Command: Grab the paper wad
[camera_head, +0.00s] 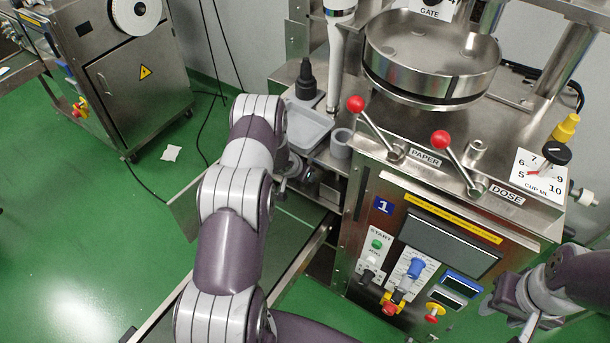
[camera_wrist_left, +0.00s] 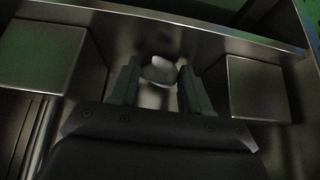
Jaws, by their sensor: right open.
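In the left wrist view, a pale, rounded wad (camera_wrist_left: 159,71) lies in a dark metal recess. My left gripper (camera_wrist_left: 158,84) has its two fingers apart, one on each side of the wad. I cannot tell whether the fingers touch it. In the head view my left arm reaches to the left side of the packing machine, and its gripper is hidden there. My right gripper (camera_head: 528,318) is open at the lower right, in front of the machine, with nothing seen in it.
The packing machine (camera_head: 357,230) has red-knobbed levers (camera_head: 375,130) on top and buttons in front. A grey tray (camera_head: 308,127) stands beside my left arm. Metal blocks (camera_wrist_left: 257,90) flank the recess in the wrist view. A white scrap (camera_head: 171,153) lies on the open green floor.

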